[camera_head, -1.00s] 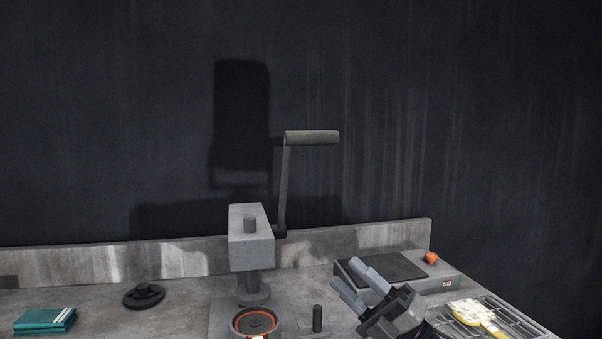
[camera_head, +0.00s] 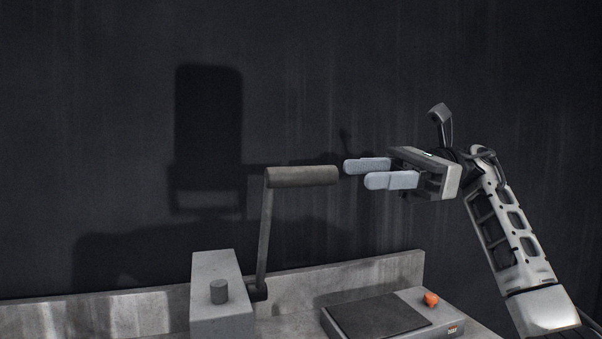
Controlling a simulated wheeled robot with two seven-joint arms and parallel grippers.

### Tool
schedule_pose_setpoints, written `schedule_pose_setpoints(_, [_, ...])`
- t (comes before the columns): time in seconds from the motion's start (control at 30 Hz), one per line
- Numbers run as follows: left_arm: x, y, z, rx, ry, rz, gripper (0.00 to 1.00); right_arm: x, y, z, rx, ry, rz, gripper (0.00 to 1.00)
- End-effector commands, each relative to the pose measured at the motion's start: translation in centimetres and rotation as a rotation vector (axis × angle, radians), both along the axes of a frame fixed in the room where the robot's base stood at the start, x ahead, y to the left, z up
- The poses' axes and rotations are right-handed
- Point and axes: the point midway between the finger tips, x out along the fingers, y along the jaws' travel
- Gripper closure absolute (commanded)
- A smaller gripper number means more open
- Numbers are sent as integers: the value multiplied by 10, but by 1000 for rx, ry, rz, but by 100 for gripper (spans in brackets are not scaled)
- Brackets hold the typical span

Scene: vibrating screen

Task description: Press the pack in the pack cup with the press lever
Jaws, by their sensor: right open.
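The press lever (camera_head: 264,228) stands nearly upright beside the grey press head (camera_head: 218,292). Its dark cylindrical handle (camera_head: 302,176) lies level at the top. My right gripper (camera_head: 366,173) is open and empty, just right of the handle's right end, with its two pale fingers pointing left towards it. I cannot tell how far apart in depth they are. The pack cup and the pack are out of view below the frame. My left gripper is not in view.
A grey box with a dark top plate (camera_head: 378,315) and an orange knob (camera_head: 431,299) sits on the bench at lower right. A low grey back ledge (camera_head: 345,281) runs along the bench before the dark wall.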

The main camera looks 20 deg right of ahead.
Motion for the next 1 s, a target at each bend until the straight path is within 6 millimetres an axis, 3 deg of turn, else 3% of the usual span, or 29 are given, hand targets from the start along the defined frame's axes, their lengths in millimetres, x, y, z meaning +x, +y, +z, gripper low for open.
schedule_pose_setpoints(0.3, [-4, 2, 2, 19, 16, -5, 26, -3, 69, 2, 0, 1, 4, 55])
schedule_pose_setpoints(0.5, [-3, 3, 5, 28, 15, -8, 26, -3, 95, 1, 2, 1, 2, 55])
schedule_pose_setpoints(0.9, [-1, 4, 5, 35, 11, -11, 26, -3, 103, 0, 1, 2, 0, 55])
schedule_pose_setpoints(0.93, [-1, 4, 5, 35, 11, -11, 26, -3, 103, 0, 1, 2, 0, 58])
schedule_pose_setpoints(1.0, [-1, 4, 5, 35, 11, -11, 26, -3, 103, 0, 1, 2, 0, 77])
